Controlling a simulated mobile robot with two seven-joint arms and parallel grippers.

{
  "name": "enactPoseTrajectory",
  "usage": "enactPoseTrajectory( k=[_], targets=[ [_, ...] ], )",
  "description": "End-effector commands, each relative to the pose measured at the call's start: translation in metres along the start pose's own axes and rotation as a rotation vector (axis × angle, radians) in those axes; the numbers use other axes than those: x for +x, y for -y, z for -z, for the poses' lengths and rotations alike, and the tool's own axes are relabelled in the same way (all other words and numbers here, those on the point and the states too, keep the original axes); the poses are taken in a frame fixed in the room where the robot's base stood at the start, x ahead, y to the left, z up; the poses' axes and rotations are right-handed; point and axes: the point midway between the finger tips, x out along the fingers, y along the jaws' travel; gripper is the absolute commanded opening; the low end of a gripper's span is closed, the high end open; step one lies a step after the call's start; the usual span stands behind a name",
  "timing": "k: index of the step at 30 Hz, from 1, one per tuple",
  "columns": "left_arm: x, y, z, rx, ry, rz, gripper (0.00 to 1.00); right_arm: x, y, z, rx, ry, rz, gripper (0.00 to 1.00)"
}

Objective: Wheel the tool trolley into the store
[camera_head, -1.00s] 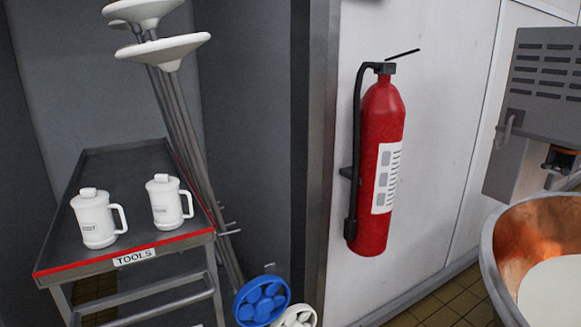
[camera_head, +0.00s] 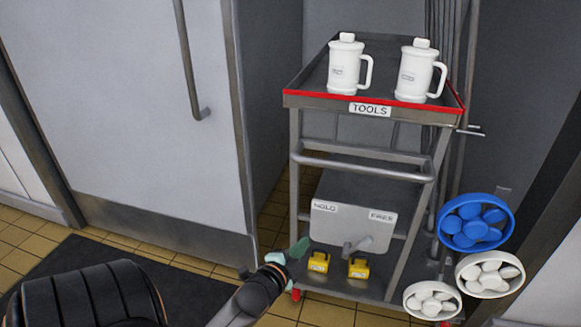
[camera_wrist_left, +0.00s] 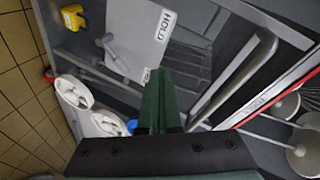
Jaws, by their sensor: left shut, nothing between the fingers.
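The tool trolley (camera_head: 320,98) stands in a grey recess in the head view, with a red front edge and a "TOOLS" label. Its push bar (camera_head: 365,163) crosses the front and also shows in the left wrist view (camera_wrist_left: 240,80). Lower down, a grey plate (camera_head: 345,218) reads "HOLD" and "FREE", with a small lever (camera_head: 353,246) below the middle. My left gripper (camera_head: 297,250) is shut and empty, left of the plate in the picture. Its green fingers (camera_wrist_left: 160,105) show in the wrist view, partly hiding the trolley. My right gripper is out of view.
Two white jugs (camera_head: 348,65) stand on the trolley top. Two yellow blocks (camera_head: 318,262) sit on its bottom shelf. A grey door (camera_head: 150,110) and dark mat (camera_head: 95,280) lie left.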

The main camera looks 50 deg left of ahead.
Motion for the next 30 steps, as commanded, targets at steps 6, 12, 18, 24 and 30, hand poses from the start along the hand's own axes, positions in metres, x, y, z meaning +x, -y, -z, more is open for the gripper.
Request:
enactPoseTrajectory(
  k=[6, 12, 18, 24, 30],
  targets=[
    [0.032, 0.034, -0.056, 0.281, 0.091, 0.214, 0.0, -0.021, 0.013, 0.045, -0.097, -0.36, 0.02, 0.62],
    [0.036, 0.058, -0.078, 0.415, 0.158, 0.297, 0.0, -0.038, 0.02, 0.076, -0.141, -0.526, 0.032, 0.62],
    [0.045, 0.068, -0.081, 0.44, 0.171, 0.311, 0.0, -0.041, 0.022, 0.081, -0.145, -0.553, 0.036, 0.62],
    [0.078, 0.078, -0.084, 0.439, 0.169, 0.312, 0.0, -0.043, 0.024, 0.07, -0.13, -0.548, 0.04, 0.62],
    [0.115, 0.09, -0.088, 0.436, 0.169, 0.31, 0.0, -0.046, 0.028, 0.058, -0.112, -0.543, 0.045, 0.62]
  ],
)
